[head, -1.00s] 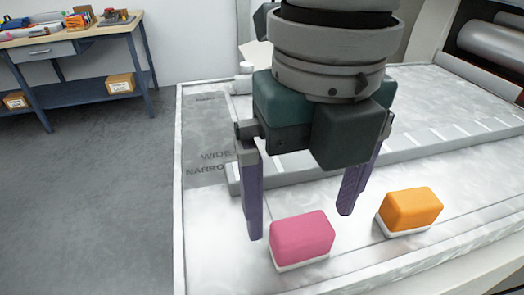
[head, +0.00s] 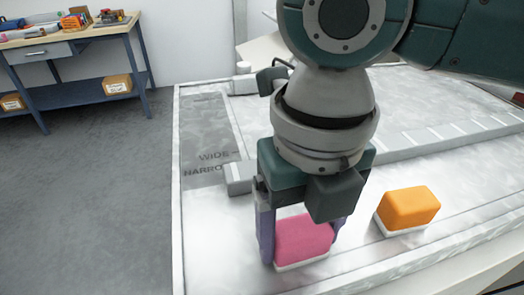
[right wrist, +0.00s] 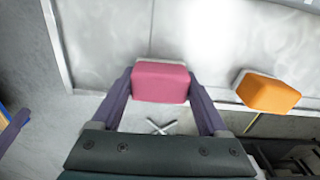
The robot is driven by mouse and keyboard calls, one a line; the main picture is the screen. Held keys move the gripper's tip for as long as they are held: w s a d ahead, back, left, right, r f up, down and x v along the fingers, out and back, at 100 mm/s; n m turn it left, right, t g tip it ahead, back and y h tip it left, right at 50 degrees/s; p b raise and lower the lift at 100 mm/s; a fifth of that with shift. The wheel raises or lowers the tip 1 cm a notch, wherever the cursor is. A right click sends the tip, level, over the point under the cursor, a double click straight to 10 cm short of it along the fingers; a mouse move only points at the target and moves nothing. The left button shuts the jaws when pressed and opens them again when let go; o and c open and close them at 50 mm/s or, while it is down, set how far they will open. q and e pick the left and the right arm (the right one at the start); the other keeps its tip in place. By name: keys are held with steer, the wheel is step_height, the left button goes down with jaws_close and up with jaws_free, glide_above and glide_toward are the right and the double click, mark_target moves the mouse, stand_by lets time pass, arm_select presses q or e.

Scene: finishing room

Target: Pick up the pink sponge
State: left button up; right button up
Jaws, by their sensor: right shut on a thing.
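The pink sponge (head: 303,240) has a white underside and sits at the front of the metal table. It also shows in the right wrist view (right wrist: 160,82), between my fingers. My right gripper (head: 301,244) is shut on it, with one purple finger at each side. In the right wrist view the gripper (right wrist: 161,92) has both fingertips against the sponge's sides. I cannot tell whether the sponge is lifted off the table.
An orange sponge (head: 408,208) with a white underside lies just right of the pink one. The metal table (head: 215,240) has a raised edge and markings reading WIDE and NARROW. A workbench (head: 75,43) with boxes stands at the back left. Open floor lies left of the table.

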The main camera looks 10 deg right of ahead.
mark_target(301, 227)
steer(key=c, duration=0.5)
steer(key=shift+r, duration=0.15)
steer(key=shift+c, duration=0.2)
step_height(301, 227, up, 20)
steer(key=p, duration=0.2)
steer(key=o, duration=0.8)
steer(key=c, duration=0.6)
